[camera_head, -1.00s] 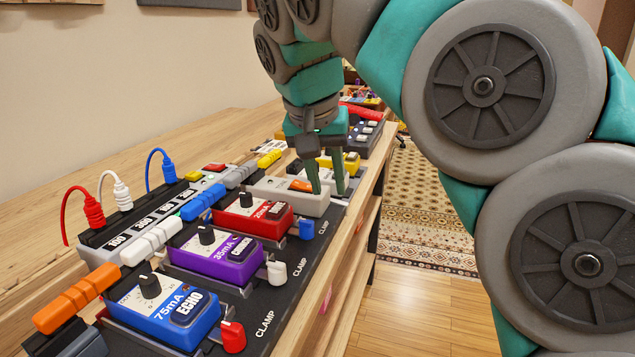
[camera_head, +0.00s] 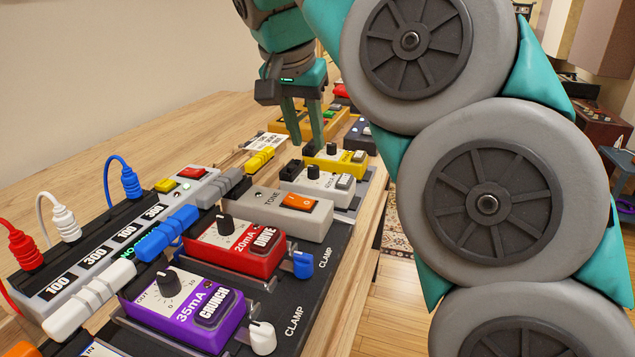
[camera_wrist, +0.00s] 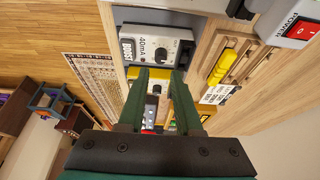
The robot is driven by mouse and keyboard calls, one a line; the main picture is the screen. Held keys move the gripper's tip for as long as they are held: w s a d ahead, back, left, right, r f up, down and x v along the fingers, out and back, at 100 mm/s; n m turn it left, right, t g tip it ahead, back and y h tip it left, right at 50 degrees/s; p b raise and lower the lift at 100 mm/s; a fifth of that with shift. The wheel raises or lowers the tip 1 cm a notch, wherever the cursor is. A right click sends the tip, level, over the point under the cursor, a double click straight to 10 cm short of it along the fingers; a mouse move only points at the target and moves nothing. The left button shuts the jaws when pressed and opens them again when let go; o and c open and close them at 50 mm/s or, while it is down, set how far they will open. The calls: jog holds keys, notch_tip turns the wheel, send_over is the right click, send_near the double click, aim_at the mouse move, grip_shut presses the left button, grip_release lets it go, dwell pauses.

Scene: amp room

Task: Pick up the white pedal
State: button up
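The white pedal (camera_head: 318,183) sits on the dark pedal board, between a grey unit with an orange switch and a yellow pedal. It has a black knob and a label. In the wrist view the white pedal (camera_wrist: 157,48) shows near the top, marked BOOST and 40mA. My gripper (camera_head: 305,143) is open and empty, fingers pointing down, above and just behind the white pedal, near the yellow pedal (camera_head: 337,160). In the wrist view my gripper's fingers (camera_wrist: 160,75) stand apart, with the yellow pedal (camera_wrist: 152,80) between and below them.
The grey unit with the orange switch (camera_head: 280,212), the red pedal (camera_head: 236,245) and the purple pedal (camera_head: 184,308) line the board towards me. A power strip (camera_head: 100,265) with coloured plugs runs along the left. Bare wooden table (camera_head: 130,125) lies at the back left.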

aim_at(314, 167)
jog(key=shift+p+x, duration=0.4)
jog(key=shift+x, duration=3.1)
jog(key=shift+a, duration=0.1)
grip_shut()
jog(key=shift+r, duration=0.1)
